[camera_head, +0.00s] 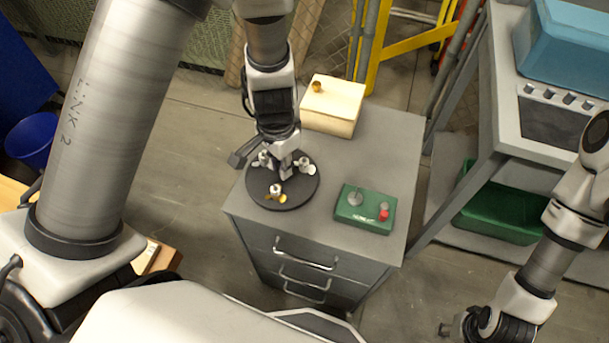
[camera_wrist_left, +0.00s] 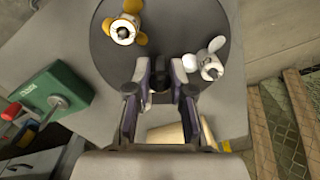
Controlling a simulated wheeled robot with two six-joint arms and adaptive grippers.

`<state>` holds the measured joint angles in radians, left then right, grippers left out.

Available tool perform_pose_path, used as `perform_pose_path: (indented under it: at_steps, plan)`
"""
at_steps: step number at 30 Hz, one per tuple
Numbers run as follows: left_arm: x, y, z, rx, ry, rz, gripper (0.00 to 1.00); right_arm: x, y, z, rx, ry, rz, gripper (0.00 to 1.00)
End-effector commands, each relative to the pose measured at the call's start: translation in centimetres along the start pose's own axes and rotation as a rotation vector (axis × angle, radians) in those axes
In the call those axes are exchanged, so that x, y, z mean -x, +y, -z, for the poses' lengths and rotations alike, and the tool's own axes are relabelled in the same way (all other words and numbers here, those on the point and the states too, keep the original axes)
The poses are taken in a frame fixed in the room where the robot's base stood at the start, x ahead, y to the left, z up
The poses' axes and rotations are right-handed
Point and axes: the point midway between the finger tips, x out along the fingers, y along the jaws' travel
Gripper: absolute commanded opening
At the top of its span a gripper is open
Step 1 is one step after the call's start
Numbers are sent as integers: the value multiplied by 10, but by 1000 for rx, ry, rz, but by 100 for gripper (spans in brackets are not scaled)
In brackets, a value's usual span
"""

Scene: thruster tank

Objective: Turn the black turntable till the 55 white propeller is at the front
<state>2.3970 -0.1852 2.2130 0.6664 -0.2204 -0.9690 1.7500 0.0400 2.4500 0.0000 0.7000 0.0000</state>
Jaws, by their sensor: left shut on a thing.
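The black turntable (camera_head: 300,194) lies flat on a grey cabinet. An orange-and-white propeller (camera_head: 275,190) stands at its front and shows in the left wrist view (camera_wrist_left: 122,32). A white propeller (camera_head: 264,158) stands at its left side and shows at the right in the left wrist view (camera_wrist_left: 209,64). No number is readable on either. My left gripper (camera_wrist_left: 160,86) is low over the back part of the turntable, its fingers shut around a small dark upright part. The fingers hide most of that part, so I cannot tell what it is. My right gripper (camera_head: 458,327) is far from the turntable; its jaws are unclear.
A green control box (camera_head: 365,210) with a red button stands right of the turntable. A cream wooden box (camera_head: 330,106) with a brass knob is behind it. The cabinet top (camera_head: 395,150) is bare at the right. A grey rack (camera_head: 490,150) stands further right.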

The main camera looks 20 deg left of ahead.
Motion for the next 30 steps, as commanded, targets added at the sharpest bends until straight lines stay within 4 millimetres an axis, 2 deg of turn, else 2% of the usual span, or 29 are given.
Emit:
perform_pose_path:
  at_steps: [6, 17, 27, 30]
  plan:
    - [0, 1, -2, 182, -5, -2, 0, 9, 0, 0, 0, 0, 0, 40]
    - [-1, 1, -1, 229, -4, -2, 0, 9, 0, 0, 0, 0, 0, 40]
    - [0, 1, -2, 490, -6, -2, 0, 21, 0, 0, 0, 0, 0, 40]
    - [-1, 1, -2, 522, -5, -1, 0, 21, 0, 0, 0, 0, 0, 40]
